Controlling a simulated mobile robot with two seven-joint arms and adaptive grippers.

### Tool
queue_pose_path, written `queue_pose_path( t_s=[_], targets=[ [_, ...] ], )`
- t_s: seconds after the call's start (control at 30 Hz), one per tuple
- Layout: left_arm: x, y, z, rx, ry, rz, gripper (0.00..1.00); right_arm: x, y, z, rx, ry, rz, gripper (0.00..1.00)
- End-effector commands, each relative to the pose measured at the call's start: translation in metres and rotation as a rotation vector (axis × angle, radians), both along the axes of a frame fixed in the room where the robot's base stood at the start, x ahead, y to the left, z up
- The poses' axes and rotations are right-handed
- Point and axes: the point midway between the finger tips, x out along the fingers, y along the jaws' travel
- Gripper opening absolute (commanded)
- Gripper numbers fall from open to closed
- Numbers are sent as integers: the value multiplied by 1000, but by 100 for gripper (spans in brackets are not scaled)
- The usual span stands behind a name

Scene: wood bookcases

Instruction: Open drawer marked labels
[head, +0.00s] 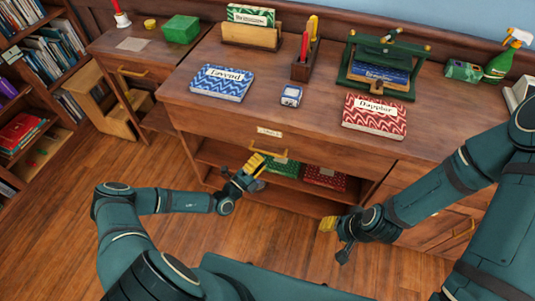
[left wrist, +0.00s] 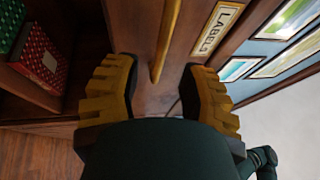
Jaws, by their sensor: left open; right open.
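The drawer marked labels (head: 225,123) is the wide wooden drawer under the desk top and looks shut. Its cream label plate (head: 270,132) reads "LABELS" in the left wrist view (left wrist: 217,28). Its brass bar handle (head: 270,152) also shows in the left wrist view (left wrist: 167,38). My left gripper (head: 254,165) is open just in front of the drawer. In the left wrist view, its yellow-padded fingers (left wrist: 160,75) stand on either side of the handle's near end, apart from it. My right gripper (head: 328,225) is held low before the desk, away from the handle.
An open shelf below the drawer holds a green box (head: 281,166) and a red box (head: 325,178). On the desk top (head: 275,115) lie a blue book (head: 221,83), a red book (head: 374,116) and a green press (head: 383,68). Floor (head: 60,220) is clear at left.

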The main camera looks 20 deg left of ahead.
Motion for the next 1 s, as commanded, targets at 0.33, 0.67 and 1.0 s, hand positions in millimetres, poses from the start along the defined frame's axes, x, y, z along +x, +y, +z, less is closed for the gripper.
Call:
queue_pose_path(
  t_s=[0.33,0.67,1.0],
  targets=[
    [36,-18,7,-1,-1,-2,41,1,0,-6,0,-4,-1,47],
    [39,-18,8,0,0,-1,41,2,0,-6,0,-4,-1,47],
    [38,-18,8,0,0,-1,0,1,0,-6,0,-4,-1,47]
  ],
)
